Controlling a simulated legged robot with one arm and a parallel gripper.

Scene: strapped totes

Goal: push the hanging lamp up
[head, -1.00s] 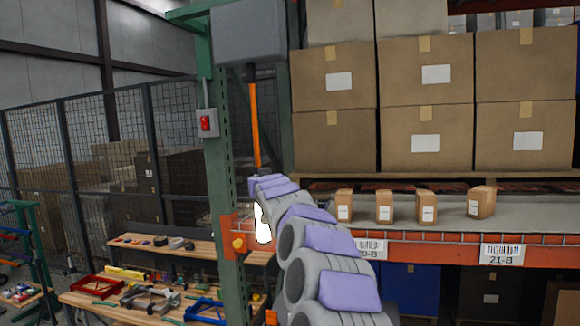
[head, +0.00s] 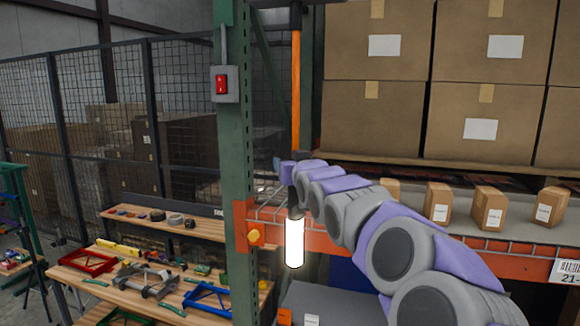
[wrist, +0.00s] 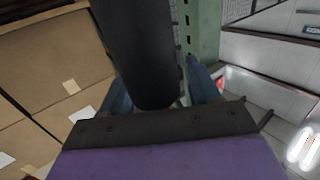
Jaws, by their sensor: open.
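The hanging lamp (head: 294,243) is a lit white tube with a dark upper end, hanging upright below an orange rod or cord (head: 296,90) beside the green rack post. My gripper (head: 284,175) is at the dark part just above the lit tube, partly hidden by my own arm. In the wrist view my gripper (wrist: 160,88) is open, with its bluish fingers on either side of a thick black cylinder (wrist: 140,50). I cannot tell whether the fingers touch it. The lit tube is not clearly identifiable in the wrist view.
A workbench (head: 60,278) with tools stands left, before a mesh fence (head: 75,120).

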